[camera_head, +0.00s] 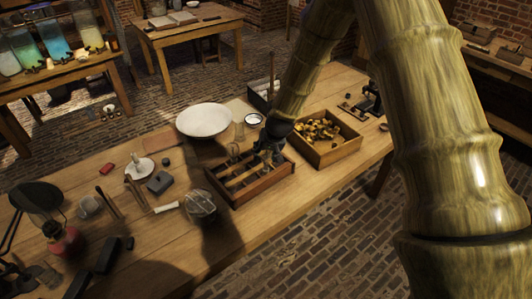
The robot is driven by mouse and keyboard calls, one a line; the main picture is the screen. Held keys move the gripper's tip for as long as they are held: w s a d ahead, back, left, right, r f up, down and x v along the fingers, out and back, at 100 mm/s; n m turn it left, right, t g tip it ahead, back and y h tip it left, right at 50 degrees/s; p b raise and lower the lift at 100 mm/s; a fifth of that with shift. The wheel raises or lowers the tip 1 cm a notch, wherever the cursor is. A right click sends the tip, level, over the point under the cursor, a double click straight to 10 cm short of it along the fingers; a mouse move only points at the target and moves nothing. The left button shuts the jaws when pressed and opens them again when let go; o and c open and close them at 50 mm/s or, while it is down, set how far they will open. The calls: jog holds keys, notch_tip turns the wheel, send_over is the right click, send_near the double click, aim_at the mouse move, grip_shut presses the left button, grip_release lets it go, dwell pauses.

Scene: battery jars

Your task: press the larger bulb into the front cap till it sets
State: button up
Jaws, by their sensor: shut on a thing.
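My gripper (271,148) is dark and small in the head view, at the end of my arm. It points down over the back right part of a wooden compartment tray (236,203). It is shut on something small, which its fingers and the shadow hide. I cannot make out the larger bulb or the front cap for certain. Whether the held thing touches the tray is too small to tell.
A wooden box (337,158) of yellowish pieces stands right of the tray. A white bowl (203,119) lies behind it. A glass jar (201,207) stands at its left. A candle holder (139,168) and small tools lie farther left. The table's front right is clear.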

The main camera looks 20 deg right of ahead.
jog(key=shift+s+f+b, duration=0.1)
jog(key=shift+f+b, duration=0.45)
jog(key=shift+f, duration=0.6)
dwell(4.3)
dwell(1.1)
jog(key=o, duration=1)
jog(key=shift+r, duration=0.2)
jog(key=v, duration=1.1)
jog(key=shift+s+d+r, duration=0.1)
jog(key=shift+r, duration=0.25)
